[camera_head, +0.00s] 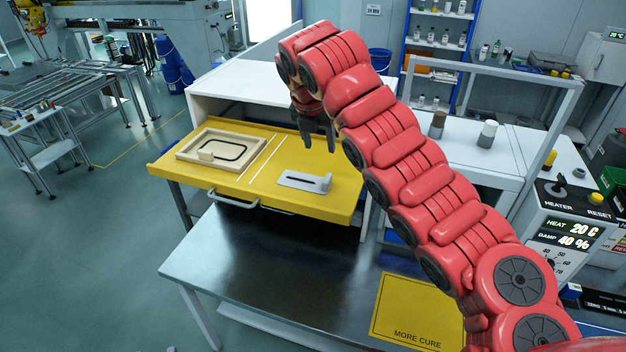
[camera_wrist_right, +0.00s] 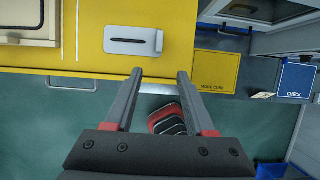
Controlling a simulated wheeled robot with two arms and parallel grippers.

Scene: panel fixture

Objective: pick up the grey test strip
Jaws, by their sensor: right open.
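A pale grey plate (camera_head: 290,181) with a thin dark strip-like mark along it lies on the yellow drawer (camera_head: 350,195). I cannot tell whether the mark is the grey test strip or a slot. The plate also shows in the right wrist view (camera_wrist_right: 117,44), beyond the fingertips and a little left. My right gripper (camera_head: 319,147) is open and empty above the drawer, apart from the plate, and its two fingers show in the wrist view (camera_wrist_right: 160,72). My left gripper is not in view.
A wooden tray (camera_head: 185,153) with a dark loop lies on the drawer's left. A drawer handle (camera_head: 233,202) sticks out in front. A yellow MORE CURE mat (camera_head: 408,310) lies on the steel table (camera_head: 270,270), whose left part is clear. A control box (camera_head: 565,240) stands right.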

